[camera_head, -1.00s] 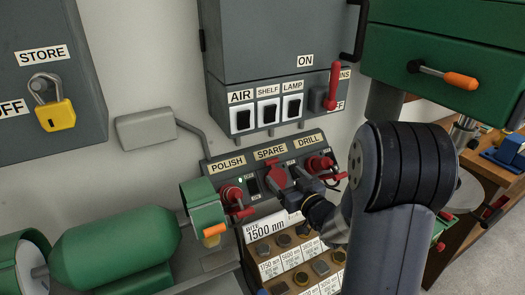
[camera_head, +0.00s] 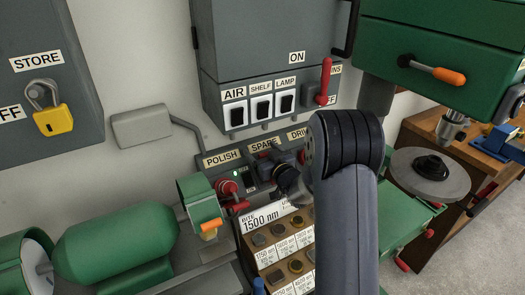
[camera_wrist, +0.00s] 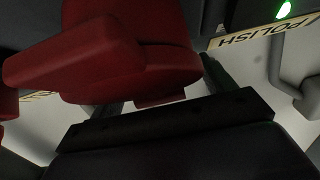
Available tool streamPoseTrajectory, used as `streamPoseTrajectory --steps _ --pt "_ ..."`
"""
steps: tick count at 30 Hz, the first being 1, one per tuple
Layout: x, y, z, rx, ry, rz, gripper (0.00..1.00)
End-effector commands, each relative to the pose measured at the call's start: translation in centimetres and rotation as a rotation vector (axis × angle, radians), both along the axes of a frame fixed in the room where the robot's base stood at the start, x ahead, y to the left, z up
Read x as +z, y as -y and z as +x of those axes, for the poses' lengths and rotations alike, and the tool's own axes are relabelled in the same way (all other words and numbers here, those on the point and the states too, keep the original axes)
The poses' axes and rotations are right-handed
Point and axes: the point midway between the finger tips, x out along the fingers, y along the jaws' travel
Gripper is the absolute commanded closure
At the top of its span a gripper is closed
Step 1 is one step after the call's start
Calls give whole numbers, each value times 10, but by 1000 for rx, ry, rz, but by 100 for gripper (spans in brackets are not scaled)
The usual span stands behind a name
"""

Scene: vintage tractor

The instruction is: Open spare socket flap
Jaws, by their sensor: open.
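The socket panel (camera_head: 217,172) carries the labels POLISH, SPARE and DRILL. My gripper (camera_head: 268,166) is at the SPARE socket below its label (camera_head: 264,145) and hides most of it in the head view. In the wrist view a large red part (camera_wrist: 130,50), apparently the spare socket's flap, fills the space before my gripper (camera_wrist: 160,88). It has a thick tab reaching left. The fingers are apart on either side of it; contact cannot be told. Whether the flap is raised cannot be told.
The red polish plug (camera_head: 228,188) sits close left of my gripper. A rack of bits (camera_head: 280,245) stands just below the panel. Switches (camera_head: 261,108) and a red lever (camera_head: 324,80) are above. The green polisher (camera_head: 115,245) is left, the drill press (camera_head: 435,60) right.

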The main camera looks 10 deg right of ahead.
Motion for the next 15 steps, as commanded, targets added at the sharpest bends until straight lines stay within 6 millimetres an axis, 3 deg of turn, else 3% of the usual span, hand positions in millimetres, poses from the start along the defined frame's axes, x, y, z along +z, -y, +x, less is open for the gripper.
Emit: streamPoseTrajectory --steps 4,15 --pt "0 0 0 0 0 0 23" --pt "0 0 0 0 0 0 54"
